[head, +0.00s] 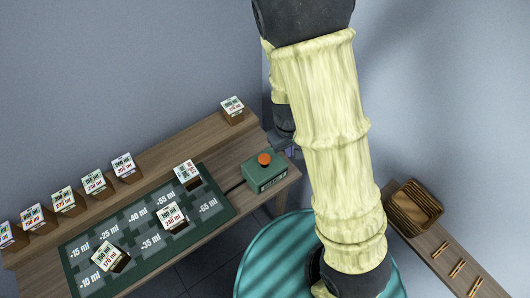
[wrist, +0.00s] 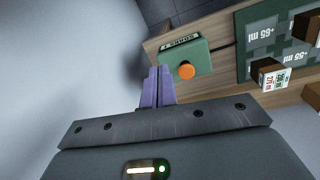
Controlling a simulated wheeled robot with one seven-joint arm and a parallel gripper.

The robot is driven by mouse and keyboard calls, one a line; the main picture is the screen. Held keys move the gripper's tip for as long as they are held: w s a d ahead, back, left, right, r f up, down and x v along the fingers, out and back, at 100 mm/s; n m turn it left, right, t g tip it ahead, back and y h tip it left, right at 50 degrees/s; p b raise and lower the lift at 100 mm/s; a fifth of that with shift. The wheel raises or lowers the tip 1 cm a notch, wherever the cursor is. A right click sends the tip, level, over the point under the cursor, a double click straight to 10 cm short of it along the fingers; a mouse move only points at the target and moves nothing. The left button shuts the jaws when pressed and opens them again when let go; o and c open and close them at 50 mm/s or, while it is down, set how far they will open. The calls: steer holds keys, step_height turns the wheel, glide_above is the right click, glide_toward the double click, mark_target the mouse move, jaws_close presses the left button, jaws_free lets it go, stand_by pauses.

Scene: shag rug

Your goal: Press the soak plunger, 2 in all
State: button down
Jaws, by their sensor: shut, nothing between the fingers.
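The soak plunger is a round orange button (head: 264,160) on a green box (head: 265,178) at the right end of the wooden bench. In the wrist view the orange button (wrist: 186,71) stands out from the box, whose dark label begins "SOAKS"; its last character is hard to read. My gripper's purple fingers (wrist: 158,74) are together with nothing between them. In the wrist view they show just left of the button, with no contact visible. In the head view my arm mostly hides the gripper, and a bit of purple shows just right of the box.
A green mat (head: 140,235) with "ml" squares lies left of the box, bearing three labelled blocks. More labelled blocks (head: 95,182) stand on the raised back shelf. Right of my arm, a wicker basket (head: 415,207) and several sticks (head: 456,268) rest on a narrow shelf. A teal round surface (head: 262,262) is below.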

steer(key=w+a+f+n+t+h+p, duration=0.1)
steer(key=w+a+f+n+h+p, duration=0.25)
steer(key=f+n+p, duration=0.2)
steer(key=r+n+t+h+p, duration=0.1)
steer(key=n+t+h+p, duration=0.2)
steer(key=n+t, duration=0.3)
glide_above(262, 160)
steer(key=g, duration=0.1)
steer(key=shift+w+n+y, duration=0.1)
steer(key=shift+n+y, duration=0.15)
steer(key=shift+n, duration=0.1)
steer(key=shift+f+b, duration=0.15)
steer(key=shift+b, duration=0.2)
step_height(262, 160, down, 9)
steer(key=b, duration=0.6)
steer(key=shift+r, duration=0.2)
stand_by(0.8)
steer(key=shift+f+b, duration=0.4)
